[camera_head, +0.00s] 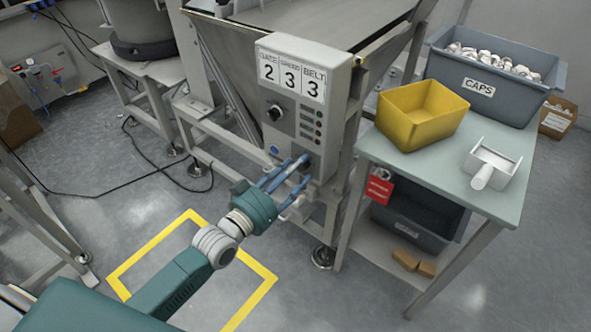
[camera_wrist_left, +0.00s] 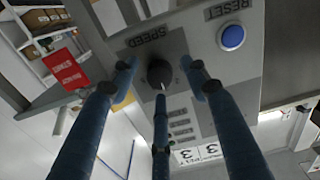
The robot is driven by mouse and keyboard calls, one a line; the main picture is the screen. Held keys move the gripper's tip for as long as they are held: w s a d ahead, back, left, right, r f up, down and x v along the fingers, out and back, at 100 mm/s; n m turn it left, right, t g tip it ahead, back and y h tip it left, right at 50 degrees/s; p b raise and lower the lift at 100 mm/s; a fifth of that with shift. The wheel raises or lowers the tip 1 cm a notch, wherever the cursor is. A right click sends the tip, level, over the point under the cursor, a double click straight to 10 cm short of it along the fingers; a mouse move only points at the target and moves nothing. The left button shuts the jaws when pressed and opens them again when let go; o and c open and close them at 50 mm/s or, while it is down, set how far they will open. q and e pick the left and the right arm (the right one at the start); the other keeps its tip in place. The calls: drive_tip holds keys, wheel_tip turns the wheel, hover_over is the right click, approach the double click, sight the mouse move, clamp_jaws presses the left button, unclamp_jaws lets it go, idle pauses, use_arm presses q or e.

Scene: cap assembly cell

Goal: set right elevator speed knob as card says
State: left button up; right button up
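The control box (camera_head: 305,110) carries a white card (camera_head: 291,77) showing 2, 3, 3 under small labels; the right one reads BELT. In the left wrist view the dark speed knob (camera_wrist_left: 158,71) sits under an upside-down SPEED label. Its light pointer mark faces the picture's bottom. My left gripper (camera_head: 299,169) reaches the lower part of the box, mostly covering this knob in the head view. In the wrist view its three blue fingers are spread around the knob, with gaps visible; contact cannot be told. My right gripper is out of view.
Another dark knob (camera_head: 274,111) sits higher on the box. The blue reset button (camera_wrist_left: 232,37) is beside the speed knob. To the right, a table (camera_head: 440,175) holds a yellow bin (camera_head: 422,121), a grey caps bin (camera_head: 500,100) and a white scoop (camera_head: 490,165). A red tag (camera_head: 379,189) hangs there.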

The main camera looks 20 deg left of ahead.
use_arm(q)
drive_tip(key=v, duration=1.2)
drive_tip(key=s+a+f+g+y, duration=0.1)
drive_tip(key=s+f+g+y, duration=0.15)
drive_tip(key=f, duration=0.85)
drive_tip(key=s+f+g+y, duration=0.2)
drive_tip(key=f+g, duration=0.2)
drive_tip(key=f, duration=0.8)
drive_tip(key=s+d+f+g+y, duration=0.2)
drive_tip(key=s+f+g, duration=0.6)
drive_tip(key=s+f, duration=0.9)
drive_tip(key=s+a+r+g+p, duration=0.1)
drive_tip(key=s+a+r+p, duration=0.2)
drive_tip(key=s+r+p, duration=1.3)
drive_tip(key=s+p, duration=0.1)
drive_tip(key=p, duration=1.6)
drive_tip(key=shift+s+r+m, duration=0.2)
drive_tip(key=shift+r+m, duration=0.05)
drive_tip(key=shift+m, duration=0.05)
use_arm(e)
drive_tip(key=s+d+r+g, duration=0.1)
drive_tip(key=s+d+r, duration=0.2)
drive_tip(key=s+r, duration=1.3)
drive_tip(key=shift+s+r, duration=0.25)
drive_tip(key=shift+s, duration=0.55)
